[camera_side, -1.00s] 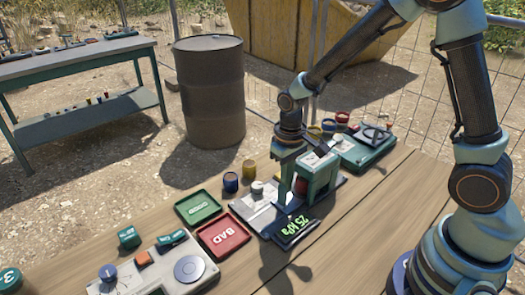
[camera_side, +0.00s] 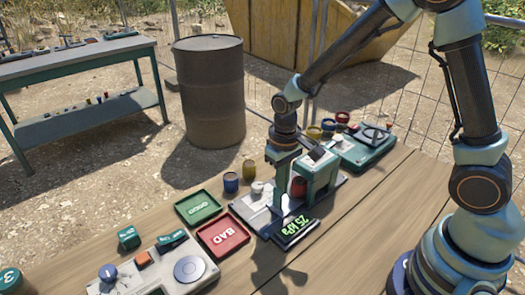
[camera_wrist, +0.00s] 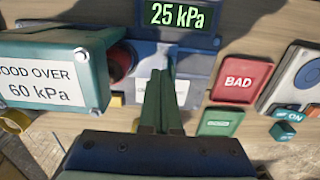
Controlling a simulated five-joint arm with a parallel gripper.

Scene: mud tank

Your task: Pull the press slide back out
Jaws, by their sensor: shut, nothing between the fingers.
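The press has a teal housing (camera_side: 321,172) standing on a grey base plate (camera_side: 243,206), with a red rounded part (camera_side: 298,187) at its opening. In the wrist view the housing (camera_wrist: 50,75) is labelled "GOOD OVER 60 kPa", with the red part (camera_wrist: 122,58) beside it. The display (camera_side: 296,229) reads 25 kPa. My gripper (camera_side: 277,210) points down over the base plate, left of the red part and apart from it. Its fingers (camera_wrist: 160,85) are closed together and empty. I cannot tell which part is the slide; my fingers hide part of the base.
A green GOOD tray (camera_side: 198,207) and a red BAD tray (camera_side: 223,236) lie left of the press. Blue (camera_side: 231,183) and yellow (camera_side: 249,169) cups stand behind them. A control panel (camera_side: 160,270) is at front left. The table's front right is clear.

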